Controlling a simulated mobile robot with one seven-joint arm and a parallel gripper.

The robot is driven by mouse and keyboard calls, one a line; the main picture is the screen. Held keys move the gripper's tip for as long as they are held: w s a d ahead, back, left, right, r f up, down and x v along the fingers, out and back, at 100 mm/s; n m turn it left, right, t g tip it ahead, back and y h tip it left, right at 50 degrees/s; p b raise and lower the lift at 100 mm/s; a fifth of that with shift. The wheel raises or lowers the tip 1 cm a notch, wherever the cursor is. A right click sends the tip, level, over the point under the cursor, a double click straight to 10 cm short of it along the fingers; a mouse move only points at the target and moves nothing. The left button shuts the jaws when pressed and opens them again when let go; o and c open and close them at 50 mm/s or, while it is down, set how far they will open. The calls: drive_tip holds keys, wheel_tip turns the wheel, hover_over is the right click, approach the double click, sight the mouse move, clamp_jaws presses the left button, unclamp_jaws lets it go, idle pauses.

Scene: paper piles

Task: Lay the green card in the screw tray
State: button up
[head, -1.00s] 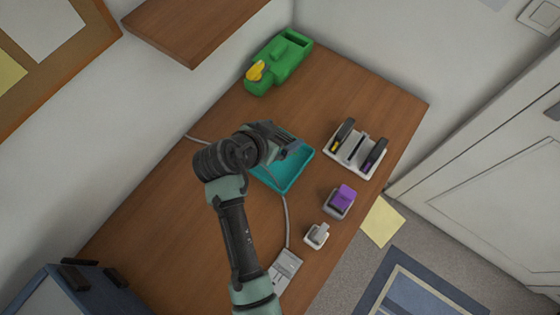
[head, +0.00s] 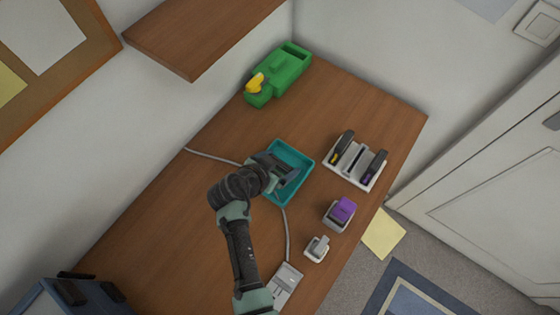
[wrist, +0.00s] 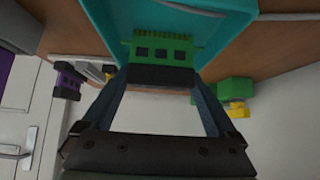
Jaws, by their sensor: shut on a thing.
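The screw tray (head: 288,150) is a shallow teal tray on the wooden desk. My gripper (head: 288,183) is over the near part of the tray in the head view and hides some of it. In the wrist view my gripper (wrist: 162,77) is shut on the green card (wrist: 160,48), a small board with dark square chips and a toothed edge. The card is in front of the teal tray floor (wrist: 215,25); I cannot tell whether it touches it. The card cannot be made out in the head view.
To the tray's right stand a white rack (head: 345,172) with dark upright items, a holder with a purple block (head: 342,209) and a small white holder (head: 317,248). A green box (head: 280,72) with a yellow part stands behind. A cable (head: 215,156) runs by the tray.

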drive_tip(key=shift+f, duration=0.15)
drive_tip(key=o, duration=1)
drive_tip(key=shift+r, duration=0.25)
drive_tip(key=v, duration=1.2)
drive_tip(key=shift+f, duration=0.15)
